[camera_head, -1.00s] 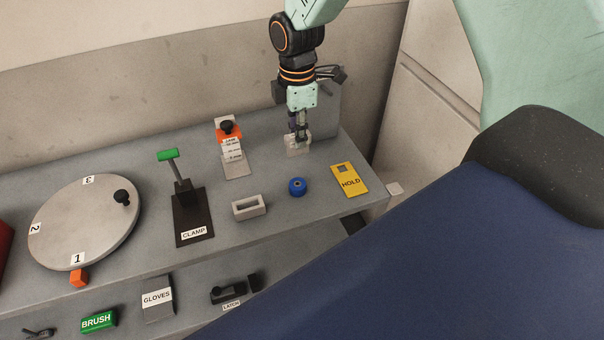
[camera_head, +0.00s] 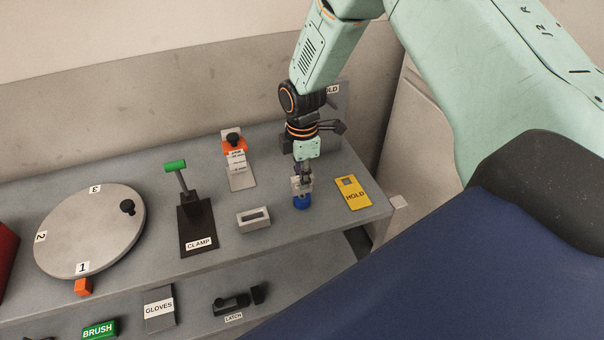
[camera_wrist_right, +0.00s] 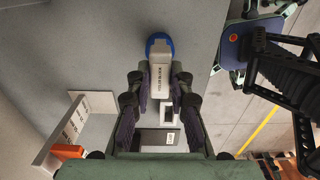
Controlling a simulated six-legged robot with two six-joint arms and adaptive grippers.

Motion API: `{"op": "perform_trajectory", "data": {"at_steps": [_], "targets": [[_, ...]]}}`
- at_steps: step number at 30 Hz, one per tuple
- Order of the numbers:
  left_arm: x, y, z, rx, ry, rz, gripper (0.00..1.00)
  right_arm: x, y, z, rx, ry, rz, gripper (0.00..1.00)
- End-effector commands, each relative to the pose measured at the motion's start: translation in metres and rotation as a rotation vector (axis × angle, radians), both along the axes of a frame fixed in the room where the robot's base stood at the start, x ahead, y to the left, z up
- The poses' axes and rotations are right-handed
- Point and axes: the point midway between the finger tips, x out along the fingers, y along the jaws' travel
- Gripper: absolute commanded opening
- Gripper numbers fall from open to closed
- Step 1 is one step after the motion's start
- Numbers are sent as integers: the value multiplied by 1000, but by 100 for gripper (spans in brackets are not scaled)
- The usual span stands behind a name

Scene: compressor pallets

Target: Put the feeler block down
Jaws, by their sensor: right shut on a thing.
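My right gripper (camera_head: 301,180) is shut on a small pale grey block, taken as the feeler block (camera_head: 297,187), above the grey bench. In the right wrist view this block (camera_wrist_right: 158,75) is between the fingers (camera_wrist_right: 160,95), with dark lettering on its face. In the wrist view the block covers part of the blue ring (camera_wrist_right: 160,40). I cannot tell whether block and ring touch. My left gripper is not in view.
A yellow HOLD plate (camera_head: 352,194) lies right of the gripper, near the bench edge. A grey hollow block (camera_head: 253,221) and the black CLAMP (camera_head: 197,228) stand to the left. An orange-topped stand (camera_head: 239,170) is behind left. A round numbered plate (camera_head: 80,240) is farther left.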

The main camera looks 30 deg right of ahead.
Motion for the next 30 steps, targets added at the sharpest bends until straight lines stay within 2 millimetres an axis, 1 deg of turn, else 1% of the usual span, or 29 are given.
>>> {"op": "perform_trajectory", "data": {"at_steps": [12, 15, 16, 18, 24, 30], "targets": [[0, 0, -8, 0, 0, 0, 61, 0, 0, -12, 0, 0, 0, 0], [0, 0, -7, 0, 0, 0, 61, 0, 0, -11, 0, -1, 0, 0], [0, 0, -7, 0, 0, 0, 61, 0, 0, -12, 0, 0, 0, 22], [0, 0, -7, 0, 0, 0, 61, 0, 0, -12, 0, 0, 0, 28], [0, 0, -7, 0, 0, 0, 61, 0, 0, -11, 0, 0, 0, 43], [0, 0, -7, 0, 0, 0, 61, 0, 0, -11, 0, 0, 0, 43]]}}
